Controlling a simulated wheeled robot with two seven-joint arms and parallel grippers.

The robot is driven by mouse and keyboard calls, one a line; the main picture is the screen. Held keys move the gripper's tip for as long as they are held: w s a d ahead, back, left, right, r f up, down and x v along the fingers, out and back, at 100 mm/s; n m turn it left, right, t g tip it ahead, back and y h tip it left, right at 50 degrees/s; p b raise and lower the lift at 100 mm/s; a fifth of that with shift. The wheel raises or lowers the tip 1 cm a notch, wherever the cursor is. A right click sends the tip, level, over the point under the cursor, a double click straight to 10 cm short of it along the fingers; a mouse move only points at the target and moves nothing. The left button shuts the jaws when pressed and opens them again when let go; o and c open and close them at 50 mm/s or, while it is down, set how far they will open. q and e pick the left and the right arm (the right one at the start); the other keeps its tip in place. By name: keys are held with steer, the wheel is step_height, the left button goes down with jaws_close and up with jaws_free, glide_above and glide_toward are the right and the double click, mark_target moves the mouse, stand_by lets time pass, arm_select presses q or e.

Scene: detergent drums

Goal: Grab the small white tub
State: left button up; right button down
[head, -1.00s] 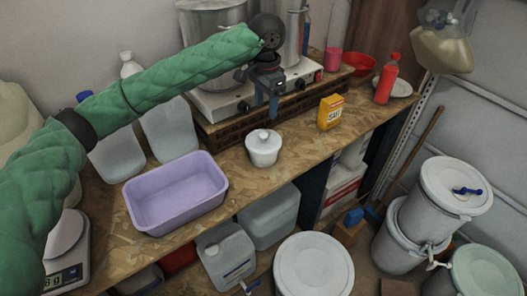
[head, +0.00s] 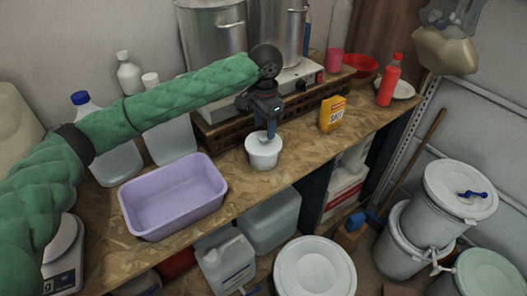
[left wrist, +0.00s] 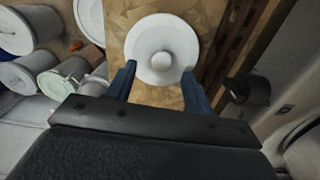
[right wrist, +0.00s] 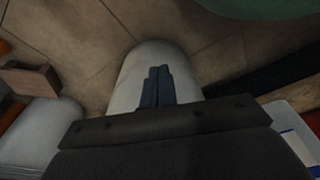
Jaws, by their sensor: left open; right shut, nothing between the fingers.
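The small white tub (head: 263,154) stands upright on the wooden worktop, right of the lilac basin. In the left wrist view its round lid with a knob (left wrist: 161,52) shows from above. My left gripper (head: 268,132) points down right over the tub's lid, and its fingers hide the knob in the head view. In the left wrist view the blue fingers of my left gripper (left wrist: 156,82) are open, one toward each side of the lid's near edge. My right gripper (right wrist: 157,72) is shut and empty, low above the floor in front of a pale drum.
A lilac basin (head: 173,197) stands left of the tub. A yellow salt box (head: 331,114) stands to the right, and a hotplate with steel pots (head: 214,45) is behind. Lidded white drums (head: 315,270) stand on the floor in front of the worktop.

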mark_target(264, 136)
arm_select(q)
steer(key=shift+a+f+p, duration=0.2)
steer(key=shift+f+p, duration=0.45)
steer(key=shift+f, duration=1.2)
arm_select(e)
steer(key=shift+s+d+f, duration=0.3)
steer(key=shift+f, duration=0.3)
steer(key=shift+s+d+f, duration=0.3)
steer(key=shift+s+f, duration=0.05)
steer(key=shift+f, duration=0.2)
steer(key=shift+s+d+f, duration=0.3)
steer(key=shift+f, duration=0.3)
arm_select(q)
jaws_close()
arm_select(e)
steer(key=shift+d, duration=0.1)
